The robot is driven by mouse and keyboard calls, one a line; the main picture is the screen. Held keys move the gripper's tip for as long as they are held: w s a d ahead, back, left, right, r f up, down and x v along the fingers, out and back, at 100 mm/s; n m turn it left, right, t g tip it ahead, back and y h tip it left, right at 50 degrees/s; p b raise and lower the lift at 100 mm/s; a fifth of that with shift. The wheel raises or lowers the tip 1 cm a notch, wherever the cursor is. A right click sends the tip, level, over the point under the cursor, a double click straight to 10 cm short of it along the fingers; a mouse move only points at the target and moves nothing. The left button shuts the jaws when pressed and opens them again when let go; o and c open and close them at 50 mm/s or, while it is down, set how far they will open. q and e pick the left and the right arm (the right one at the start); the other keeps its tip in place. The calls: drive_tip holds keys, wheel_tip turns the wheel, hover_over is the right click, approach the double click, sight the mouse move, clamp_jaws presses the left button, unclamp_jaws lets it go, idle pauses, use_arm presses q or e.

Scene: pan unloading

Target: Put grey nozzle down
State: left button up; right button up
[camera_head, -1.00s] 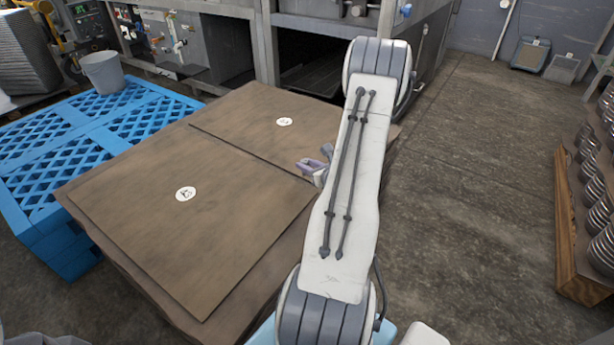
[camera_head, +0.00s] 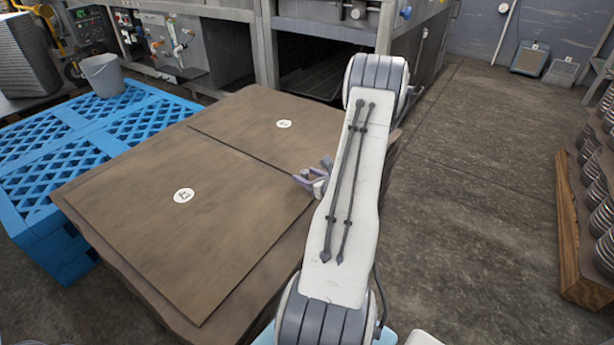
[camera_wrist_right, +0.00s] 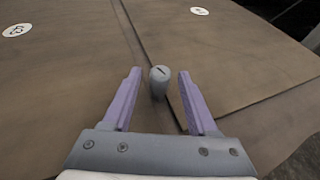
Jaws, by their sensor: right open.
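The grey nozzle (camera_wrist_right: 158,84) shows in the right wrist view as a small rounded grey piece with a dark slot in its end. It is between the two purple fingers of my right gripper (camera_wrist_right: 157,90), with a gap on each side. It appears to be at the brown table top (camera_head: 180,235), near the seam between two panels; I cannot tell how it rests. In the head view my right gripper (camera_head: 313,178) is at the table's right side, partly hidden by my white arm, and the nozzle cannot be made out there. My left gripper is not in view.
The brown panels carry two round white stickers (camera_head: 184,195) and are otherwise clear. A blue pallet (camera_head: 50,150) with a grey bucket (camera_head: 103,74) stands at left. A wooden rack (camera_head: 572,235) of stacked metal pieces stands at right. Grey machinery is behind the table.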

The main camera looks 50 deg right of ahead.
drive_tip(key=shift+r, duration=0.3)
drive_tip(key=p+v, duration=0.3)
drive_tip(key=v, duration=0.7)
drive_tip(key=shift+s+r, duration=0.2)
drive_tip(key=shift+s, duration=0.1)
drive_tip(key=shift+s+a+r+p, duration=0.15)
drive_tip(key=shift+s+a+p, duration=0.2)
drive_tip(key=shift+s, duration=0.2)
